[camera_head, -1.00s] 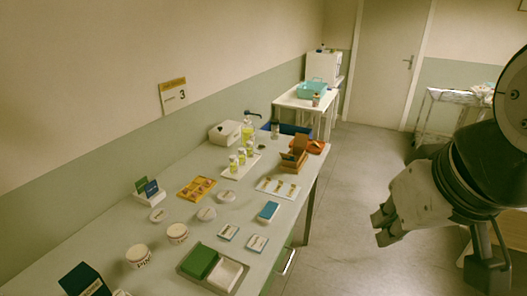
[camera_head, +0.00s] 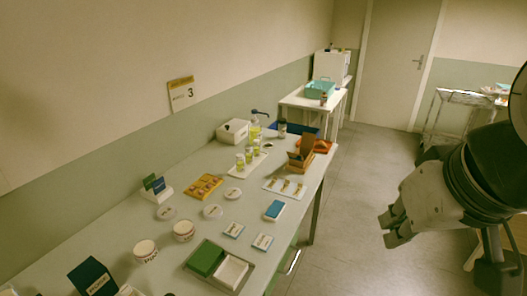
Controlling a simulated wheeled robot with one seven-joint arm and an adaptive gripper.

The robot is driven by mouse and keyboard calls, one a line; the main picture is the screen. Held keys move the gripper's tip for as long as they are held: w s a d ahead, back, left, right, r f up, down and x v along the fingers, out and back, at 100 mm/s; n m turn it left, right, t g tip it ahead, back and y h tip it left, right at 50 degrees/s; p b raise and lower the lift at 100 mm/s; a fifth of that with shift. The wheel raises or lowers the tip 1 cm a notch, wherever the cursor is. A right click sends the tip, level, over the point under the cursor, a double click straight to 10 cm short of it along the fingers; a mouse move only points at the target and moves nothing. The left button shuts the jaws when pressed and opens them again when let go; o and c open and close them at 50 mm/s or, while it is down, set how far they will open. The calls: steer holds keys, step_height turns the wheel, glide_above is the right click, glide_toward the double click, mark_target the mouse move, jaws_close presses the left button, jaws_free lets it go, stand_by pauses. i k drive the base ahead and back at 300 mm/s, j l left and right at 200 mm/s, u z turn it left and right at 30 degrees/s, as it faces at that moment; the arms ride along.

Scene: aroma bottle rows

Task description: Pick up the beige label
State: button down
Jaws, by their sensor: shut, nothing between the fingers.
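No label is clearly beige at this size. Two small flat cards lie near the table's right edge, one card (camera_head: 234,230) and another card (camera_head: 263,242), each pale with a bluish border and a mark in the middle. Pale round discs with small markings lie left of them, among them a disc (camera_head: 213,212), a disc (camera_head: 166,213) and a disc (camera_head: 233,194). I cannot tell which of these carries the beige label. My gripper (camera_head: 386,229) is shut and empty, off the right side of the table over the floor, well apart from the cards.
The long table (camera_head: 130,222) runs along the left wall. A tray (camera_head: 222,287) holds a green and a white block. Two white jars, a blue-topped box (camera_head: 274,210), a yellow rack (camera_head: 204,187), bottles and a brown box (camera_head: 300,157) stand around. The floor (camera_head: 345,215) is clear.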

mark_target(284, 187)
steer(key=i+l+u, duration=0.3)
steer(key=i+l, duration=0.2)
steer(key=i+l+u, duration=0.2)
steer(key=l, duration=0.25)
steer(key=i+l+u, duration=0.15)
steer(key=l, duration=0.2)
steer(key=i+l+u, duration=0.15)
steer(key=l, duration=0.25)
steer(key=i, duration=0.05)
